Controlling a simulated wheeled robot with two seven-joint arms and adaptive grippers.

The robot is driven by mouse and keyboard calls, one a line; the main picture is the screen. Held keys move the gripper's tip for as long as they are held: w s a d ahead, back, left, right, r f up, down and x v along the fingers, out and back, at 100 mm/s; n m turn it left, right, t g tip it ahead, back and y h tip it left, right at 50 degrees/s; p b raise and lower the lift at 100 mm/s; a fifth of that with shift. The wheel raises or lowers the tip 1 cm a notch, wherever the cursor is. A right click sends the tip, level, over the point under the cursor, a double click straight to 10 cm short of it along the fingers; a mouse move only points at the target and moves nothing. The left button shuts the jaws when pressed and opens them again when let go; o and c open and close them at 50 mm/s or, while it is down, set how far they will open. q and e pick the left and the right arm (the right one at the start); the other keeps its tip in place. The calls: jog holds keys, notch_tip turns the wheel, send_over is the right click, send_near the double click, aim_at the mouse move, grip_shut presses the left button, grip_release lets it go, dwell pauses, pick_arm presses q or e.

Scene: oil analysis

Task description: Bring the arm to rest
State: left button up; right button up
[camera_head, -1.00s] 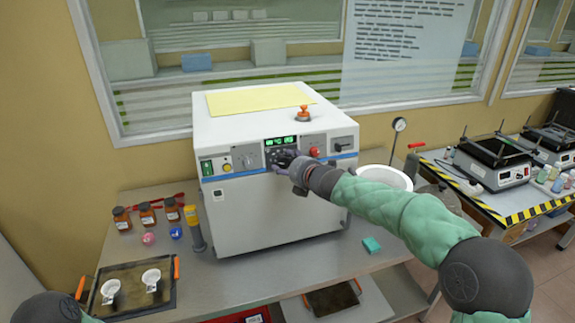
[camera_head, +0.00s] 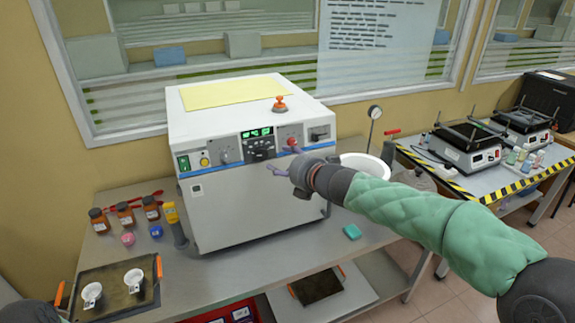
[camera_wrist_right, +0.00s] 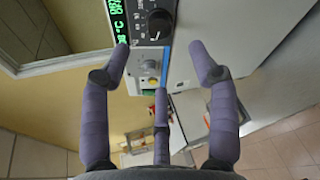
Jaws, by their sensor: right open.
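My right gripper (camera_head: 283,160) is in front of the right part of the front panel of a white box-shaped machine (camera_head: 240,215). Its purple fingers are spread and empty, and they look apart from the panel. In the right wrist view the open fingers (camera_wrist_right: 160,60) frame the panel, with the black knob (camera_wrist_right: 158,25) and green digits beyond them. In the head view the display (camera_head: 257,132) is lit green, with the dark knob (camera_head: 261,149) below it. My left gripper is not in view; only a dark part of my left arm shows at the bottom left.
Brown bottles (camera_head: 125,213) and a yellow-capped tube (camera_head: 174,222) stand left of the machine. A tray (camera_head: 107,268) with two white cups lies in front of them. A white bowl (camera_head: 368,165), a gauge (camera_head: 374,112) and a teal block (camera_head: 352,232) are to the right.

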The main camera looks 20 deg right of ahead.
jog(key=shift+s+d+r, duration=0.1)
jog(key=shift+s+r, duration=0.05)
jog(key=shift+s, duration=0.45)
jog(key=s+a+f+m+g, duration=0.25)
jog(key=f+m, duration=0.25)
jog(key=f, duration=0.7)
jog(key=s+a+f+m+g+y, duration=0.15)
jog(key=a+f+m, duration=0.3)
jog(key=f, duration=0.75)
jog(key=s+a+f+m+g+h, duration=0.1)
jog(key=s+a+f+m+g, duration=0.15)
jog(key=f+m, duration=0.7)
jog(key=s+a+f+m+g, duration=0.2)
jog(key=s+f+m, duration=0.3)
jog(key=s+f, duration=0.6)
jog(key=s+a+f+m+g, duration=0.2)
jog(key=s+f+m+g, duration=0.3)
jog(key=s+f, duration=0.7)
jog(key=shift+s+a+m, duration=0.15)
jog(key=shift+s+m, duration=0.15)
jog(key=shift+s, duration=0.65)
jog(key=shift+g, duration=0.25)
jog(key=shift+c, duration=0.3)
